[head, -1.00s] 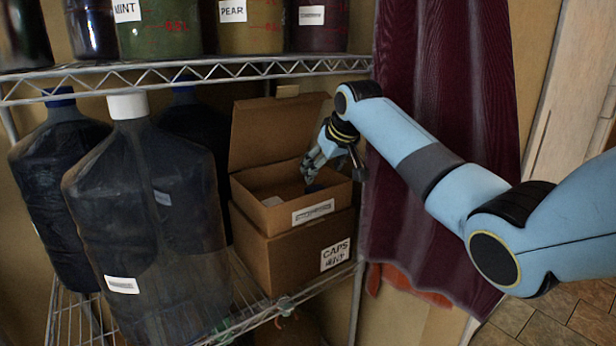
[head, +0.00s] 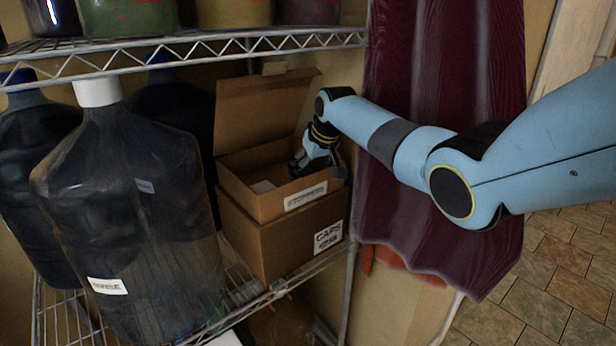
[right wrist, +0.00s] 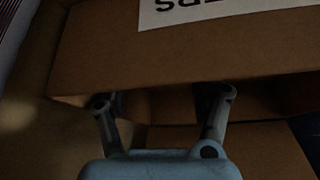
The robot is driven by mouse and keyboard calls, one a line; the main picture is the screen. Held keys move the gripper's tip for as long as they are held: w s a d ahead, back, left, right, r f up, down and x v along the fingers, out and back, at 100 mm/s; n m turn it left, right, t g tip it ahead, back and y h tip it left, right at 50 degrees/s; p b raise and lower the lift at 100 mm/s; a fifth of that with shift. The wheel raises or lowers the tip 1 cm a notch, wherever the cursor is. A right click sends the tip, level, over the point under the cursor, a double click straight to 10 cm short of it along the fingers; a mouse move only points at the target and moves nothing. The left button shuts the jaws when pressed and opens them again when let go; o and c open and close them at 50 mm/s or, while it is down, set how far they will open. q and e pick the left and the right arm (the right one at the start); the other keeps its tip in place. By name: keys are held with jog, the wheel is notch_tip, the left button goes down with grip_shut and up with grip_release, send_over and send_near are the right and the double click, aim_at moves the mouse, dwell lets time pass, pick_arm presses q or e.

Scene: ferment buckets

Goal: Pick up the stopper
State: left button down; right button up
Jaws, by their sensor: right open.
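No stopper can be made out in either view. An open cardboard box (head: 255,199) with a white label stands on a second box, its lid raised at the back. In the right wrist view the label on the box wall (right wrist: 205,50) is upside down and its last letters seem to read "PERS". My right gripper (head: 308,163) is at the right part of the open box, over its opening. Its two fingers stand apart in the right wrist view (right wrist: 165,98), with nothing seen between them. Much of the box's inside is hidden or dark. My left gripper is not in view.
A closed box labelled "CAPS" (head: 285,240) supports the open box on the wire shelf (head: 245,295). A large dark bottle with a white cap (head: 130,200) stands close on the left. An upper shelf (head: 200,48) runs above. A maroon curtain (head: 440,80) hangs on the right.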

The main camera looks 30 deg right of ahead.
jog(key=shift+w+f, duration=0.1)
jog(key=shift+f, duration=0.05)
jog(key=c, duration=1)
